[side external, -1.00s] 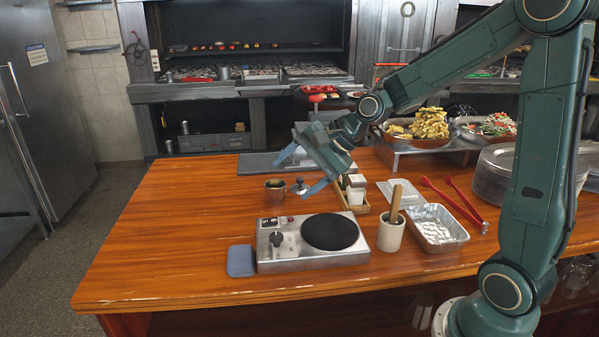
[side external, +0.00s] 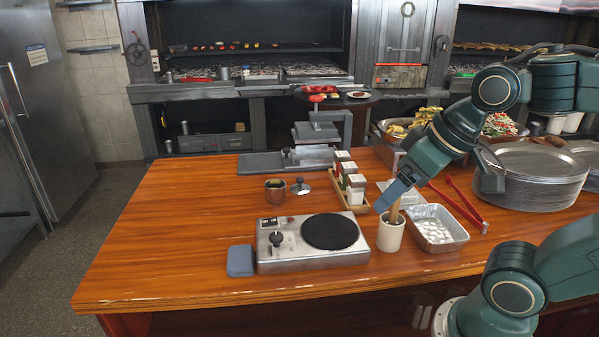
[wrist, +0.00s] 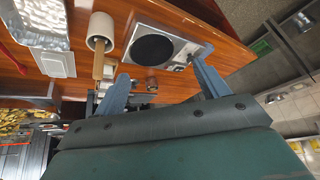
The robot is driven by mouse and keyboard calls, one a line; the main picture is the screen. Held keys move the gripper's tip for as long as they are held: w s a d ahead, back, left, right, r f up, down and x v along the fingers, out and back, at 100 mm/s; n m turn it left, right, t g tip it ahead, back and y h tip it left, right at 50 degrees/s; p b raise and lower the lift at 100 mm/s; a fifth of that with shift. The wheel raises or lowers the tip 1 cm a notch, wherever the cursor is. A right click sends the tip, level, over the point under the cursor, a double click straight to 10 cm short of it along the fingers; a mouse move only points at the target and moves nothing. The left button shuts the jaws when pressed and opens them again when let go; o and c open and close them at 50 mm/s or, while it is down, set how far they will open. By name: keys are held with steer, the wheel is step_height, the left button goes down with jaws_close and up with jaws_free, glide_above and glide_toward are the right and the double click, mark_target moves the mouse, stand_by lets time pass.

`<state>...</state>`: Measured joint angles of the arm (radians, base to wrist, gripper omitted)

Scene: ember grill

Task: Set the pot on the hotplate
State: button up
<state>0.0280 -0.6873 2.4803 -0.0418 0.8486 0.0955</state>
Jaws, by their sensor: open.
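The small brown pot (side external: 275,191) stands on the wooden counter behind the hotplate, with dark green contents showing inside. Its lid with a knob (side external: 300,187) lies beside it on the right. The hotplate (side external: 290,262), a steel box with a round black plate, stands near the front edge; its black plate is bare. It also shows in the wrist view (wrist: 187,35), with what looks like the pot (wrist: 152,84) beyond it, small. My gripper (side external: 388,204) is open and empty, in the air near the white crock, right of the hotplate and well away from the pot.
The white crock (side external: 390,237) with an upright wooden handle stands right of the hotplate. A foil tray (side external: 450,238), red tongs (side external: 455,205) and a rack of jars (side external: 352,205) are nearby. A blue-grey pad (side external: 240,261) lies left of the hotplate. The counter's left side is clear.

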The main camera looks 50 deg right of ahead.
steer(key=shift+o, duration=0.4)
steer(key=shift+s+d+n, duration=0.15)
steer(key=shift+s+n, duration=0.35)
steer(key=shift+s, duration=0.45)
steer(key=w+d+r+n+g, duration=0.1)
steer(key=w+r+n, duration=0.15)
steer(key=w, duration=0.25)
steer(key=w+r+n+g, duration=0.1)
steer(key=w+r+n, duration=0.15)
steer(key=w, duration=0.25)
steer(key=n+g, duration=0.4)
steer(key=n, duration=1)
glide_above(275, 191)
steer(key=w+d, duration=0.2)
step_height(275, 191, down, 10)
steer(key=shift+w, duration=0.1)
steer(key=shift+f, duration=0.1)
steer(key=shift+f, duration=4.2)
